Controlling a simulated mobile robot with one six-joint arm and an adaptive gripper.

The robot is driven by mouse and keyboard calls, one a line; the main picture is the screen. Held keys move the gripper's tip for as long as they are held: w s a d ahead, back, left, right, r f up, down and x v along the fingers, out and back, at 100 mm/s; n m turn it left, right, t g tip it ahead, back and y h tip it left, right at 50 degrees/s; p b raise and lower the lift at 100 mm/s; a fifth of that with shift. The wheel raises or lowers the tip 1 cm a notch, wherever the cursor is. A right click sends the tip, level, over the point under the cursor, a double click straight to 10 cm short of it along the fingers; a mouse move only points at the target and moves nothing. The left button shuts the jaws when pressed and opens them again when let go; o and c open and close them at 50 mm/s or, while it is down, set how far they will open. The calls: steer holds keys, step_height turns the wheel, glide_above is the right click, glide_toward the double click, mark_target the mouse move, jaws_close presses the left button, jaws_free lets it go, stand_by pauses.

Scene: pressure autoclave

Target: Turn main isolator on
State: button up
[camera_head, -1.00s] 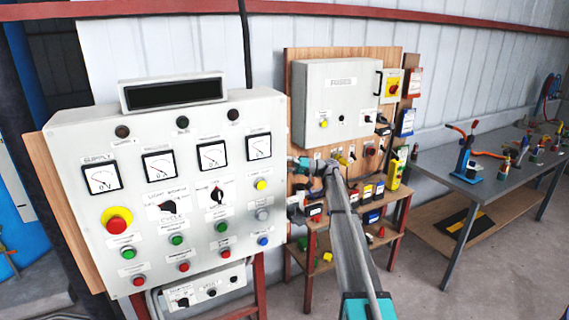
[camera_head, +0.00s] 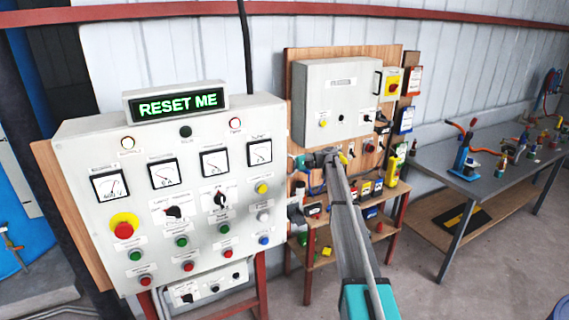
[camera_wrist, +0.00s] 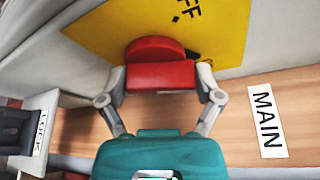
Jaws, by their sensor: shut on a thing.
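The main isolator has a red rotary handle (camera_wrist: 160,76) on a yellow plate (camera_wrist: 105,28) with part of the word "OFF" showing. A white "MAIN" label (camera_wrist: 267,121) is on the wooden board beside it. In the wrist view, my gripper (camera_wrist: 161,82) is shut on the red handle, one finger on each side. In the head view, the teal part of my gripper (camera_head: 299,163) is just right of the control panel's edge, and the handle is hidden there. The control panel (camera_head: 150,205) has a display (camera_head: 178,105) reading "RESET ME" in green.
A grey box (camera_head: 330,100) is mounted on the wooden board, with another red-and-yellow switch (camera_head: 392,86) at its right. A shelf with small coloured items stands below. A grey workbench (camera_head: 480,180) is at the right. The floor between is clear.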

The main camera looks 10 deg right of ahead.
steer(key=shift+w+a+m+g+h+p, duration=0.1)
steer(key=shift+m+g+h+p, duration=0.7)
steer(key=shift+m, duration=0.9)
steer(key=o, duration=0.9)
steer(key=shift+a+f, duration=0.1)
steer(key=shift+t, duration=0.3)
